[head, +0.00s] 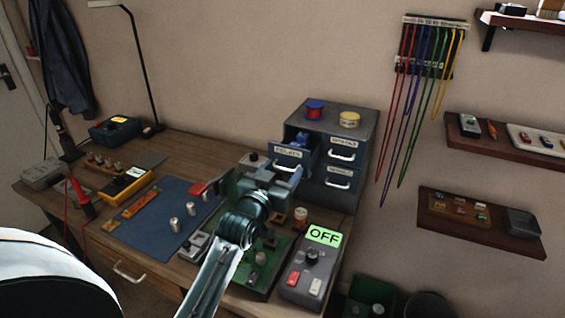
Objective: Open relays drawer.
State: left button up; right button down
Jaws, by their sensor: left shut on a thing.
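A grey drawer cabinet (358,128) stands at the back right of the desk. Its upper left drawer (290,152), with a label that seems to read relays, sticks out from the front, and bluish items show inside. My left gripper (287,168) is at the front of this drawer, just under the label, shut on its handle. The fingers and arm hide the handle and whatever lies below it. The two right drawers (343,143) are flush, with pale handles. My right gripper is not in view.
A blue mat (150,232) with small metal parts lies left of my arm. Coloured leads (408,110) hang at the right.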

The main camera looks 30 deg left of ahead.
pick_arm(q)
jog(key=shift+s+d, duration=0.2)
jog(key=shift+s, duration=0.1)
jog(key=shift+w, duration=0.15)
jog(key=o, duration=1)
jog(key=shift+o, duration=0.4)
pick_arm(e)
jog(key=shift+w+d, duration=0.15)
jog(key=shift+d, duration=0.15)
pick_arm(q)
jog(key=s+b, duration=0.1)
jog(key=s, duration=1.2)
jog(key=shift+d+b, duration=0.3)
jog(key=shift+d, duration=0.05)
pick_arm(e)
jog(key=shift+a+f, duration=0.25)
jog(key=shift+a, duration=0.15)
